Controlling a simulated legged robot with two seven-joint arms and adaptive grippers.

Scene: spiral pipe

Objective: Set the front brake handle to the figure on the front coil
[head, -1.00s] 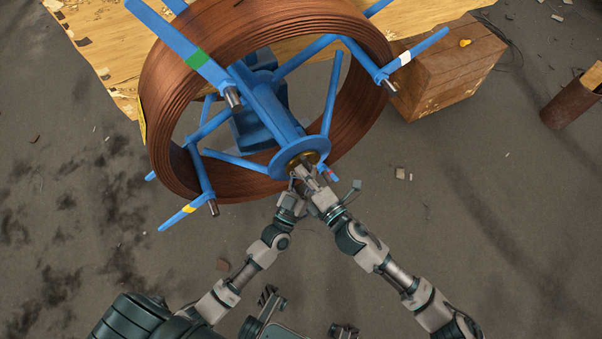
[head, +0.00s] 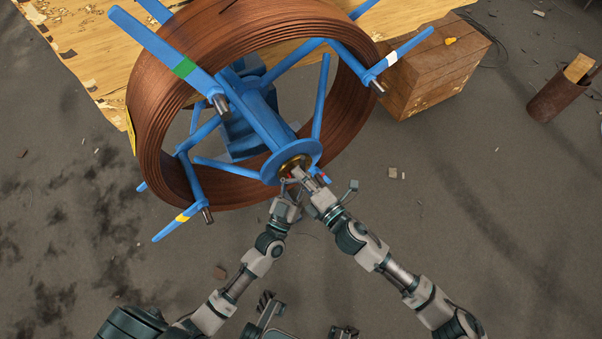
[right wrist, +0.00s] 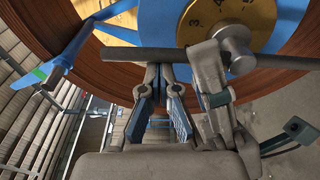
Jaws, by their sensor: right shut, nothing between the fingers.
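The front coil (head: 160,110) is a large ring of copper-brown wire on a blue spoked reel. A yellow tag (head: 131,130) sits on its left side; I cannot read a figure on it. At the reel's near hub is a brass dial (right wrist: 262,22) with dark figures, a 3 among them. The brake handle (right wrist: 130,54) is a grey bar across the dial's lower edge in the right wrist view. My right gripper (right wrist: 159,78) is shut and empty, its tips just below the bar; touching is unclear. My left gripper (head: 287,192) is beside it, close below the hub; its fingers are unclear.
Blue spokes with green, white (head: 393,57) and yellow (head: 181,219) bands stick out around the reel. A wooden crate (head: 435,80) stands at right, and a rusty bin (head: 556,100) beyond it. The grey floor in front is mostly clear, with small debris.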

